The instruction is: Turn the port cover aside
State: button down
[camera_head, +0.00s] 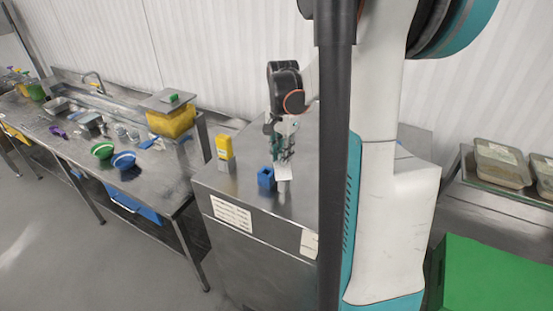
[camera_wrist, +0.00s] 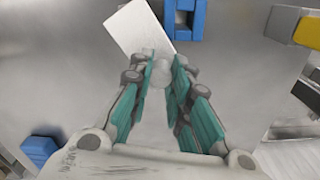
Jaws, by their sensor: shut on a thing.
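The port cover looks like a flat pale plate (camera_wrist: 138,28) in the wrist view, lying at an angle on the steel top between and beyond my fingertips. A rounded grey knob (camera_wrist: 161,74) shows between the fingers, apparently at the plate's near end. My gripper (camera_wrist: 160,66) is shut on this knob, with a green-lined finger on each side. In the head view my gripper (camera_head: 283,155) points down at the steel cabinet top, and a pale piece of the cover (camera_head: 284,187) shows below it. Any port opening under the cover is hidden.
A blue block-like fixture (camera_head: 266,178) stands close left of my gripper, and a yellow piece (camera_head: 224,147) stands farther left on the steel cabinet (camera_head: 235,190). A long bench (camera_head: 80,150) with bowls is at left. Covered trays (camera_head: 502,160) and a green bin (camera_head: 490,275) are at right.

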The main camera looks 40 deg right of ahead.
jog(key=m, duration=0.1)
jog(key=s+d+m+b, duration=0.1)
jog(key=m, duration=0.1)
jog(key=m+b, duration=0.1)
jog(key=shift+s+d, duration=0.25)
jog(key=shift+s, duration=0.15)
jog(key=shift+s+d+m+b, duration=0.25)
jog(key=shift+s+m, duration=0.25)
jog(key=shift+m, duration=0.6)
jog(key=shift+s+d+m+b, duration=0.1)
jog(key=shift+s+m+b, duration=0.3)
jog(key=shift+m, duration=0.7)
jog(key=shift+s, duration=0.1)
jog(key=c, duration=1.4)
grip_release()
jog(key=shift+c, duration=0.2)
notch_tip(320, 180, up, 12)
